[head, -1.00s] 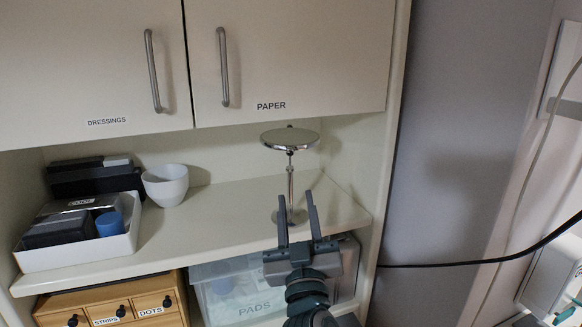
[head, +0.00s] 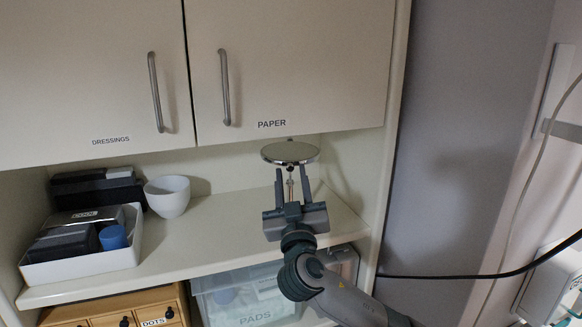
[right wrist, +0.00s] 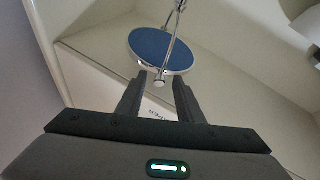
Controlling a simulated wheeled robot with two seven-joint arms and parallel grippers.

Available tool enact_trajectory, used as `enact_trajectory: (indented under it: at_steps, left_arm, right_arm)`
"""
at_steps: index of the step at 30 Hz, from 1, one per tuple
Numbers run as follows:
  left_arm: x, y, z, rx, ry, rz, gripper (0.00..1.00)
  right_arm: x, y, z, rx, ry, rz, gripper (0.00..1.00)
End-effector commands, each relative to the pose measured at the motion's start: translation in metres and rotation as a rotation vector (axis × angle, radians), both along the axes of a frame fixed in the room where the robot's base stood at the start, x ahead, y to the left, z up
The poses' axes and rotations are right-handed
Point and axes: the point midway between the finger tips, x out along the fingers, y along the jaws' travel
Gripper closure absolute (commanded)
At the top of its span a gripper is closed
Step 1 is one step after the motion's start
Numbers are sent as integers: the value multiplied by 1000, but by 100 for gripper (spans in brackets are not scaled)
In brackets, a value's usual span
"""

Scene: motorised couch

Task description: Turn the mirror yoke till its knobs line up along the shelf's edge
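The round mirror (head: 290,152) stands on a thin metal stem on the shelf (head: 170,245), under the PAPER cupboard door. Its disc lies nearly flat, and small knobs show at its near and far rims, so their line runs roughly front to back, across the shelf's edge. In the right wrist view the disc's blue underside (right wrist: 158,48) shows with the chrome yoke (right wrist: 172,45) and a near knob (right wrist: 160,82). My right gripper (head: 291,169) is open just in front of the mirror, its fingertips to either side of the near knob, with visible gaps. It hides the stand's base. My left gripper is out of view.
A white cup (head: 167,195) and a white tray (head: 80,268) of dark boxes stand on the shelf to the left. The cupboard doors (head: 290,60) hang close above the mirror. A PADS bin (head: 245,295) and wooden drawers (head: 115,310) are below.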

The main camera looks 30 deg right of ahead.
Motion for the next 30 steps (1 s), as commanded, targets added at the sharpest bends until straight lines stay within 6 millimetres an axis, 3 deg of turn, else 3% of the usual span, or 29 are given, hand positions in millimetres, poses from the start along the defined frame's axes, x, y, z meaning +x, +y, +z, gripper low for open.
enact_trajectory:
  at_steps: [14, 18, 19, 30]
  left_arm:
    - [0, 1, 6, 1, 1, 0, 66]
    - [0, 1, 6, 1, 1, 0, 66]
    - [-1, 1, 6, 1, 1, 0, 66]
    - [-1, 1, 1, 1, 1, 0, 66]
  right_arm:
    - [9, -5, 4, 1, 0, 0, 66]
    - [9, -5, 4, 1, 0, 0, 98]
    - [9, -5, 4, 1, 0, 0, 100]
    - [12, -4, 2, 2, -1, -10, 100]
